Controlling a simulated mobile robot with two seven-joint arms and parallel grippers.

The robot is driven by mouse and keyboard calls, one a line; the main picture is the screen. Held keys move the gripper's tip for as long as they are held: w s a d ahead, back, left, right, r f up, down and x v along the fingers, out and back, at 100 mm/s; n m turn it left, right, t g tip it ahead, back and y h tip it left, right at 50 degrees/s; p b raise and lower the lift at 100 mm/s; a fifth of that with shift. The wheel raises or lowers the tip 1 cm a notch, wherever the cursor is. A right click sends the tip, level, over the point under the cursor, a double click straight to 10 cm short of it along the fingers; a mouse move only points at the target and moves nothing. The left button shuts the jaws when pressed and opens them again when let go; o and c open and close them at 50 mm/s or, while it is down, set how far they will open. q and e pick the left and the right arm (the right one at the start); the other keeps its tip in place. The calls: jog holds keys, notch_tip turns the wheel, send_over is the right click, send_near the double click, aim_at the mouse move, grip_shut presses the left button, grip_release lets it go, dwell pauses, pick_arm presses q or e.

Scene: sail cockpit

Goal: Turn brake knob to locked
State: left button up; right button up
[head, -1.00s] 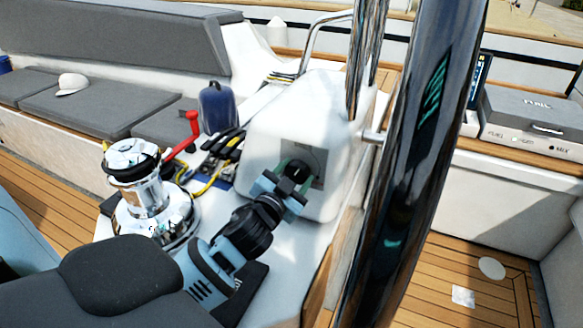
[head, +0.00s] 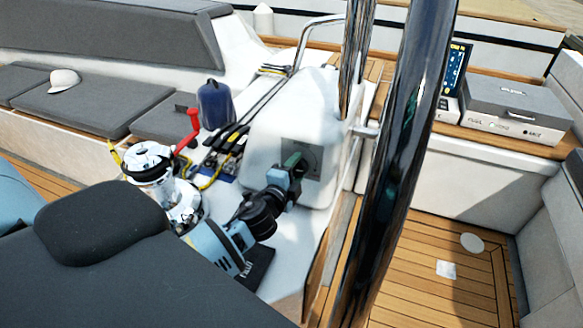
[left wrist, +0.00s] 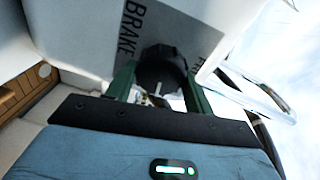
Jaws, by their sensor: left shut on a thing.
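The black brake knob (left wrist: 163,70) sits on a grey plate (left wrist: 135,40) marked "BRAKE", with a second word partly cut off at the right. In the head view the plate (head: 318,160) is on the side of a white pedestal (head: 265,120), and the knob is hidden behind my gripper. My left gripper (head: 294,166) reaches it from below. In the left wrist view the green fingers of my left gripper (left wrist: 160,90) stand on either side of the knob, shut on it. A small white mark shows on the knob's lower edge. My right gripper is not in view.
A chrome winch (head: 165,180) with a red handle (head: 192,125) stands left of my left arm. A thick shiny post (head: 405,150) rises to the right.

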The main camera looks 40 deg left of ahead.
pick_arm(q)
jog(key=m, duration=0.1)
jog(key=m+p, duration=0.1)
jog(key=m, duration=0.1)
jog(key=shift+r+m+p, duration=0.25)
jog(key=shift+m+p, duration=0.15)
jog(key=shift+f+m+g+p, duration=0.15)
jog(key=shift+m+p, duration=0.05)
jog(key=shift+m, duration=0.7)
jog(key=shift+f+m+g+p, duration=0.15)
jog(key=shift+m+p, duration=0.05)
jog(key=shift+m, duration=0.7)
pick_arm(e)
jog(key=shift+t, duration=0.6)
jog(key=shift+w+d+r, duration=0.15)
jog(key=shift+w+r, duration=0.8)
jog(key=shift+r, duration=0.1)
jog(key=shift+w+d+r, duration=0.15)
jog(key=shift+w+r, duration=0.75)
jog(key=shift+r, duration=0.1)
pick_arm(q)
jog(key=o, duration=0.9)
jog(key=shift+o, duration=0.2)
jog(key=shift+s+f, duration=0.1)
jog(key=shift+s, duration=0.25)
jog(key=s+d+r, duration=0.1)
jog(key=s, duration=0.6)
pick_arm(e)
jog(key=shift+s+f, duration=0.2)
